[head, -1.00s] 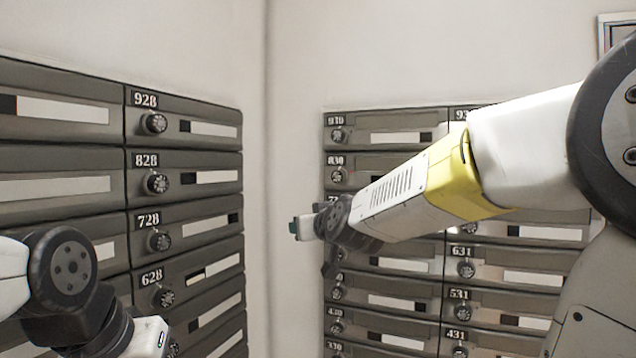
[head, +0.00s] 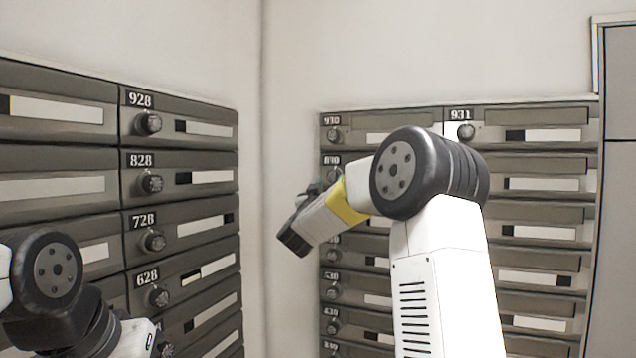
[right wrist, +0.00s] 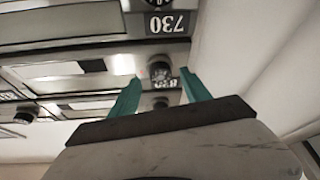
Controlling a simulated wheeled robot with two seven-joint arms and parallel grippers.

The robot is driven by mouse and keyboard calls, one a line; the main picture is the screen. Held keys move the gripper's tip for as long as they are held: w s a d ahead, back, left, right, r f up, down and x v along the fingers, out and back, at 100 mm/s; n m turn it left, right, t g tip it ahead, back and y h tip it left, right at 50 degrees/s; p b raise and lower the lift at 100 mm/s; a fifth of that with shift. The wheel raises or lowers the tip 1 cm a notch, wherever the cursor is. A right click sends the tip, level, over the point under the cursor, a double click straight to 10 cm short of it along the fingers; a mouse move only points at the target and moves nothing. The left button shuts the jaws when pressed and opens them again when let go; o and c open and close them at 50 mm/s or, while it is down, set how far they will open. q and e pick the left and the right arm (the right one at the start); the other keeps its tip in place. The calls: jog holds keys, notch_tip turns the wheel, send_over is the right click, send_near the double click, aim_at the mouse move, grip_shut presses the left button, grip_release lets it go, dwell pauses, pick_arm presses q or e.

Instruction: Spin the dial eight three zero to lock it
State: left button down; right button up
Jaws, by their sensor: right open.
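The 830 mailbox (head: 332,160) is in the left column of the right-hand wall; my right arm covers most of it in the head view. In the right wrist view, which is upside down, its dial (right wrist: 160,72) is a dark round knob with its label partly cut off by the knob. My right gripper (right wrist: 160,79) is open, its two teal fingers on either side of that dial in the picture. I cannot tell whether they touch it. In the head view the right gripper (head: 313,189) is small and dark, close to the wall. My left gripper is out of view.
The 730 label (right wrist: 166,24) shows in the right wrist view. The 930 dial (head: 334,136) is above the 830 one. Boxes on the left wall carry dials such as 828 (head: 151,183). My left arm is at lower left. A bare wall corner separates the banks.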

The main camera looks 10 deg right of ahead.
aim_at(333, 176)
jog(key=shift+x, duration=1.1)
jog(key=shift+c, duration=0.5)
grip_shut()
jog(key=shift+a+m, duration=0.1)
jog(key=shift+m, duration=0.5)
